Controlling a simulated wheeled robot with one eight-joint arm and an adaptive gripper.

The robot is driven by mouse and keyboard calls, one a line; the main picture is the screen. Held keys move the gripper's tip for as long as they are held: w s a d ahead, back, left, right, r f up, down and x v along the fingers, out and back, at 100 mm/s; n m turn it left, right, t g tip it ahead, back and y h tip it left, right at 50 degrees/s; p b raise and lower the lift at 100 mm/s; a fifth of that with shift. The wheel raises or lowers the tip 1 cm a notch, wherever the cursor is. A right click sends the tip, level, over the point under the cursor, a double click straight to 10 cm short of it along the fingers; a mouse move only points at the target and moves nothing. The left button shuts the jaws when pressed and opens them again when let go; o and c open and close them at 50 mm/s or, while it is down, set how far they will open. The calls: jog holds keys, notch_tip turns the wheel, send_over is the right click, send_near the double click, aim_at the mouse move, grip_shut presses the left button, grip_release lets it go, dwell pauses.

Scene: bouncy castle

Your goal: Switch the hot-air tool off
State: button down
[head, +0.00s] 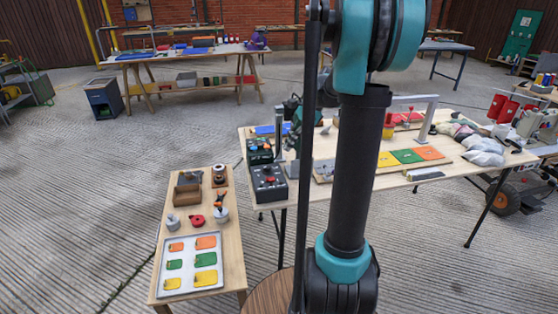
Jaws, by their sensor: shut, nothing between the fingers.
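A dark control box (268,183) with a red knob on top stands at the front left corner of the long work table. A green-and-black box (259,151) stands just behind it. I cannot tell which of these belongs to the hot-air tool, and no switch position can be read. The dark teal-and-black end of my arm, with my gripper (291,143), appears small just beyond and to the right of the control box, partly hidden by my large upper arm link. It looks shut and empty; I cannot tell whether it touches anything.
A low side table (239,264) at the front left holds a white tray (160,282) of coloured patches. The long work table (398,180) carries yellow, green and orange sheets (408,156) and pale bags (484,150). Concrete floor is open to the left.

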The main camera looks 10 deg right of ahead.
aim_at(267, 180)
jog(key=x, duration=1.3)
jog(key=shift+a+f, duration=0.15)
jog(key=shift+a, duration=0.1)
jog(key=shift+a+f+h, duration=0.2)
jog(key=shift+f+h, duration=0.05)
jog(key=shift+h, duration=0.15)
jog(key=shift+d, duration=0.2)
jog(key=shift+d, duration=0.65)
